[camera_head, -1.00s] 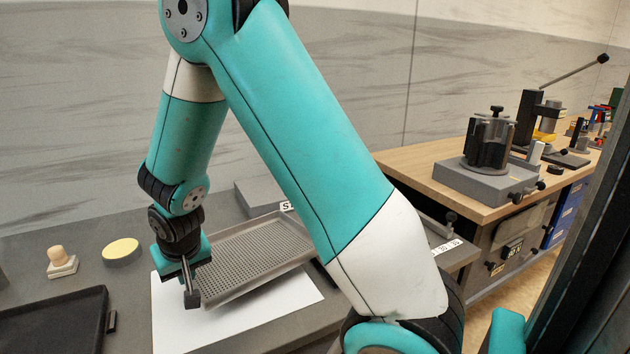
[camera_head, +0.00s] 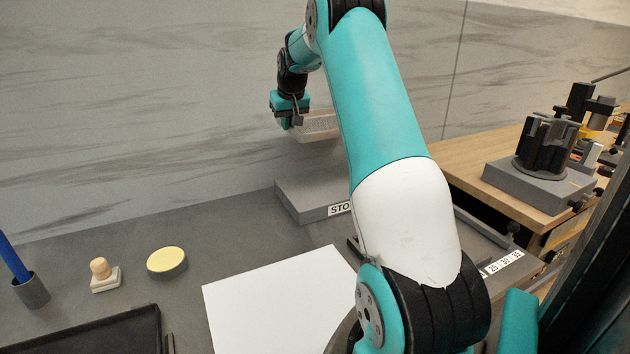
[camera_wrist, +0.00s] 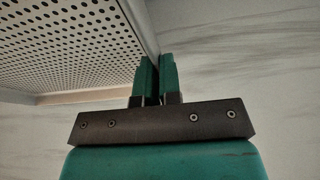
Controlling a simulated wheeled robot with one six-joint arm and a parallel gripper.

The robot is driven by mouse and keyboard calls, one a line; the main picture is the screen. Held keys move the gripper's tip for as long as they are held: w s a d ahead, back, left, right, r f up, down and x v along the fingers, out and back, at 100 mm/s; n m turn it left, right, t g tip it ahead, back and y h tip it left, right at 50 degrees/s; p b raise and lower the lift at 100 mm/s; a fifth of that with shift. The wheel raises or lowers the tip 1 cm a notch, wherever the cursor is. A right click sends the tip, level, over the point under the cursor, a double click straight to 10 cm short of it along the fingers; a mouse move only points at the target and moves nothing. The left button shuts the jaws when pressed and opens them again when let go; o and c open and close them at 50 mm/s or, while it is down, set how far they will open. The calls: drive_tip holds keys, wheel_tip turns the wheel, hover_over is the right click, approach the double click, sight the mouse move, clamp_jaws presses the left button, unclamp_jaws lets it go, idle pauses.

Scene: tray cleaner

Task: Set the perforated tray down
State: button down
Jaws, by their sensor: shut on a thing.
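The perforated tray (camera_wrist: 65,45) fills the upper left of the wrist view, its holed underside and rim showing. My gripper (camera_wrist: 157,72) is shut on the tray's rim. In the head view, my gripper (camera_head: 296,119) is raised in front of the wall, and part of the tray (camera_head: 320,127) shows to its right, in the air above a grey block (camera_head: 312,203) with a label reading "STO". The rest of the tray is hidden behind my arm. A bare white sheet (camera_head: 285,297) lies on the grey table.
A yellow-topped round pad (camera_head: 167,262), a stamp-like block (camera_head: 103,275) and a cup with a blue stick (camera_head: 30,290) stand at the left. A black tray (camera_head: 100,335) lies in front. A wooden bench (camera_head: 465,155) with fixtures is at the right.

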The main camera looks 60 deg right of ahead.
drive_tip(key=p, duration=0.3)
hover_over(287, 192)
drive_tip(key=s, duration=0.1)
drive_tip(key=f, duration=1.4)
drive_tip(key=shift+s+a+f, duration=0.1)
drive_tip(key=shift+a+f, duration=0.25)
drive_tip(key=shift+f, duration=0.05)
drive_tip(key=shift+f+p, duration=0.35)
drive_tip(key=shift+f, duration=2)
drive_tip(key=shift+f, duration=0.2)
drive_tip(key=c, duration=1.3)
unclamp_jaws()
drive_tip(key=shift+r, duration=0.15)
